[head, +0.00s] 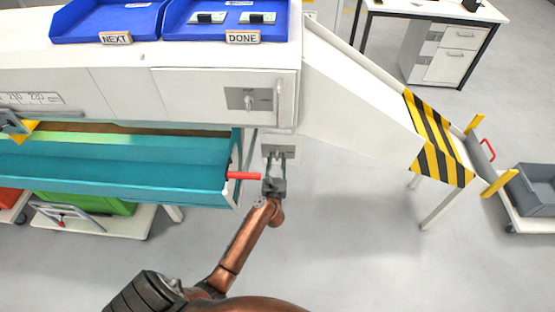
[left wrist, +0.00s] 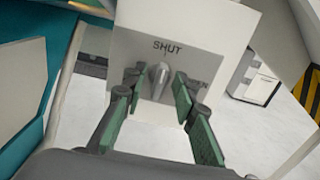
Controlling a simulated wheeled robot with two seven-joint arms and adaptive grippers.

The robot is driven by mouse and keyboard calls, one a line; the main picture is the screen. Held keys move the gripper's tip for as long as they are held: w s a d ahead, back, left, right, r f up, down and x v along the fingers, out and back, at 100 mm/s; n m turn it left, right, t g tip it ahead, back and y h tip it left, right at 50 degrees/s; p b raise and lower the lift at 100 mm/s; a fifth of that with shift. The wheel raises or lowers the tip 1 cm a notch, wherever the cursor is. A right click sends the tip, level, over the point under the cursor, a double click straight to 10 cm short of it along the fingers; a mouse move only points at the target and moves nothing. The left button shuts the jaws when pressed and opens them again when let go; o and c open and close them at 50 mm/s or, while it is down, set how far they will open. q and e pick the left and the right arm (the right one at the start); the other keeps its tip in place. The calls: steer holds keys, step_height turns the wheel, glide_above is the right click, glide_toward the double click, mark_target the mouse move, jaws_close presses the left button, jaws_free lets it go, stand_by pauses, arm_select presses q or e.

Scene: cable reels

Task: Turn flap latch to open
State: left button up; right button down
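The flap latch is a grey knob (left wrist: 159,80) on a pale plate (left wrist: 190,58) marked SHUT. The knob stands roughly upright in the left wrist view, its upper end towards the word. My left gripper (left wrist: 157,92) faces the plate with its green-padded fingers apart, one on each side of the knob. Gaps show between knob and pads. In the head view my left gripper (head: 274,172) is below the white machine's corner, in front of the plate (head: 282,143), and hides most of the knob. My right gripper is not in view.
A red handle (head: 243,175) on the teal trough (head: 120,165) is just left of my gripper. Another knob (head: 249,99) is on the machine's front. Blue NEXT and DONE trays (head: 225,22) are on top.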

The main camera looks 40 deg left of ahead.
arm_select(q)
steer(key=shift+c, duration=0.4)
jaws_close()
steer(key=shift+r, duration=0.1)
